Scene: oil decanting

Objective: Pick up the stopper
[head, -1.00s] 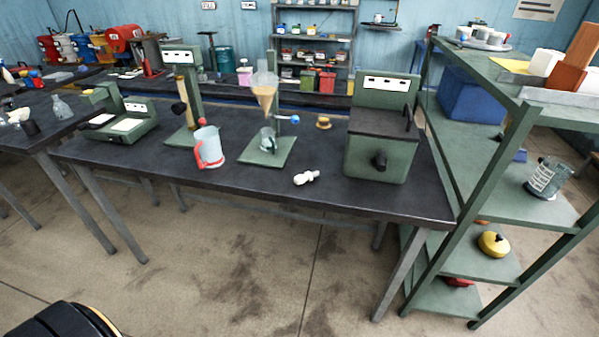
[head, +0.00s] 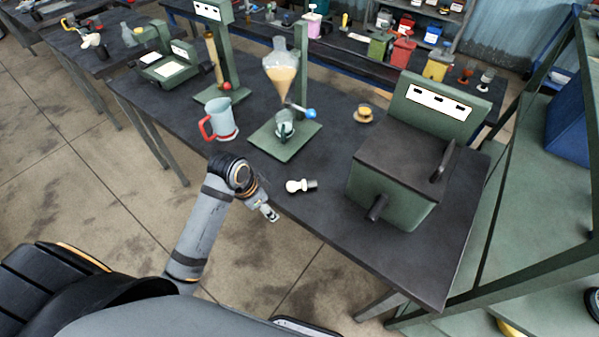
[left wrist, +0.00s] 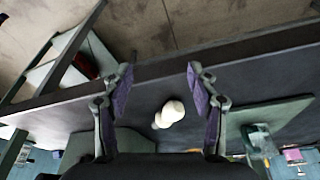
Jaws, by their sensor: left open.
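The stopper (head: 300,186), a small white rounded piece with a grey end, lies on its side on the dark bench near the front edge. My left gripper (head: 268,212) is just in front of it and to its left, by the bench edge, apart from it. In the left wrist view the stopper (left wrist: 170,113) lies beyond the two spread fingers of the gripper (left wrist: 159,76), in the gap between them, with nothing held. My right gripper is not in view.
A green boxy machine (head: 405,170) stands right of the stopper. Behind it is a green stand base (head: 285,146) with a glass funnel (head: 282,72) of amber liquid. A red-handled jug (head: 221,118) stands left. A small brass piece (head: 363,113) lies behind. Bench around the stopper is clear.

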